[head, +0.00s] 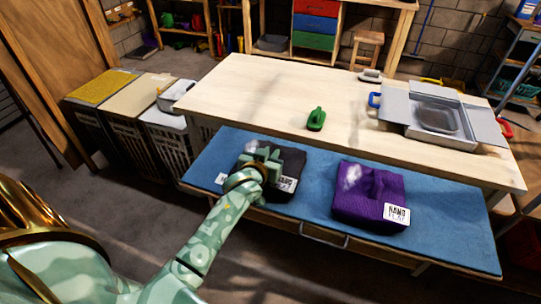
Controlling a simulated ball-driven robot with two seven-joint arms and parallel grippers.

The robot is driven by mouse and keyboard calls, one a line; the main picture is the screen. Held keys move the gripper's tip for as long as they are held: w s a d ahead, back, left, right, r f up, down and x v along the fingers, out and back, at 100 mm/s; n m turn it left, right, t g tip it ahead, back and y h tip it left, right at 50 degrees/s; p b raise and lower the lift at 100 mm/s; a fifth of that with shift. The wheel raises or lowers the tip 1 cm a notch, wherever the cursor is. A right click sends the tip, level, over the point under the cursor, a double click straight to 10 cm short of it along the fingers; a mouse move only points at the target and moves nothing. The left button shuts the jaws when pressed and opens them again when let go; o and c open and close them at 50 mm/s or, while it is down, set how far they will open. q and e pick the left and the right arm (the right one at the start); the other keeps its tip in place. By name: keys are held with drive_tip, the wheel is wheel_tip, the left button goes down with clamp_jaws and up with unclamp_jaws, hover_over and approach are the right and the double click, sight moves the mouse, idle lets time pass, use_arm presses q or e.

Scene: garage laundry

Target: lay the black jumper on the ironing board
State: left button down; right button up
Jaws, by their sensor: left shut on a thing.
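The black jumper (290,163) lies folded, with white labels, on the left part of the blue-topped board (310,212) in front of the wooden table. My left gripper (262,158) is shut on the black jumper from above, and the gripper and wrist hide the jumper's middle. The jumper appears to rest on the blue surface. My right gripper is not in view.
A folded purple garment (368,192) with a white label lies right of the black jumper. On the wooden table (260,85) are a green-handled object (316,119) and an open grey case (440,118). Lidded bins (120,92) stand at left.

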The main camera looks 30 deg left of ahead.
use_arm(q)
drive_tip(key=c, duration=1.3)
unclamp_jaws()
drive_tip(key=shift+f, duration=0.1)
drive_tip(key=shift+s+r, duration=0.25)
drive_tip(key=p+v, duration=0.3)
drive_tip(key=v, duration=0.8)
drive_tip(key=shift+s+d, duration=0.2)
drive_tip(key=shift+s, duration=0.05)
